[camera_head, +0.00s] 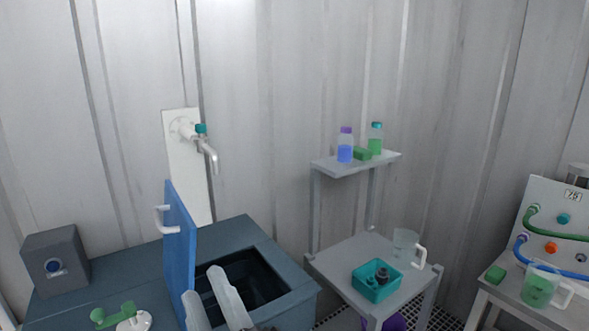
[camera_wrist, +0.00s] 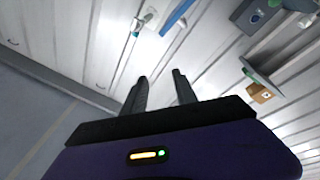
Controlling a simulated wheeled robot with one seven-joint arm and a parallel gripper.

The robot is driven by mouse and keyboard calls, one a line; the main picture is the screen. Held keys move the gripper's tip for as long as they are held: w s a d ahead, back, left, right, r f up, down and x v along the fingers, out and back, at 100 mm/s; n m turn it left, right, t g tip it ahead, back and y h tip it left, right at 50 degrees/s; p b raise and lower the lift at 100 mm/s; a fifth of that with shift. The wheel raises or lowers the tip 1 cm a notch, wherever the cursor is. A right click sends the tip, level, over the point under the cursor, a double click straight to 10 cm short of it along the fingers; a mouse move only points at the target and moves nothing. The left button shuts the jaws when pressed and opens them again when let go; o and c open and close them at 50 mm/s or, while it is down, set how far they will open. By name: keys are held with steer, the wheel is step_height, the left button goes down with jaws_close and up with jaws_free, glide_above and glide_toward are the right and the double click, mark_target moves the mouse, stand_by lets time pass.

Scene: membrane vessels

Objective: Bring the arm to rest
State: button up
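My gripper (camera_wrist: 158,80) shows in the wrist view with its two dark fingers apart and nothing between them. It points up toward the pale corrugated wall (camera_wrist: 85,40), clear of any object. In the head view, two grey bar-like parts of my arm rise at the bottom, in front of the dark blue chest. Most of the arm is out of the head view.
The chest (camera_head: 120,270) has its blue lid (camera_head: 180,250) standing open. A tap (camera_head: 205,150) is on the wall behind. To the right stand a grey side table (camera_head: 340,265) with a teal tray (camera_head: 376,293) and a jug (camera_head: 404,248), and a shelf (camera_head: 335,167) with bottles.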

steer(key=s+d+f+m+t+h, duration=0.1)
steer(key=s+d+f+m+h, duration=0.1)
steer(key=s+d+f+m, duration=0.3)
steer(key=s+d+f+m+h, duration=0.3)
steer(key=d+f, duration=0.1)
steer(key=d, duration=0.4)
steer(key=s+d+f+m+t+h, duration=0.1)
steer(key=s+d+f+m+h, duration=0.1)
steer(key=s+d+f+m, duration=0.25)
steer(key=s+d+f+m+g+h, duration=0.1)
steer(key=s+d+f, duration=0.3)
steer(key=s, duration=0.5)
steer(key=s+d+f+m+g+h, duration=0.1)
steer(key=s+d+f+g+h, duration=0.2)
steer(key=s+d, duration=0.6)
step_height(320, 180, down, 3)
steer(key=shift+d+r+m+g, duration=0.2)
steer(key=shift+m+g, duration=0.15)
steer(key=shift+g, duration=0.05)
steer(key=shift+a, duration=0.15)
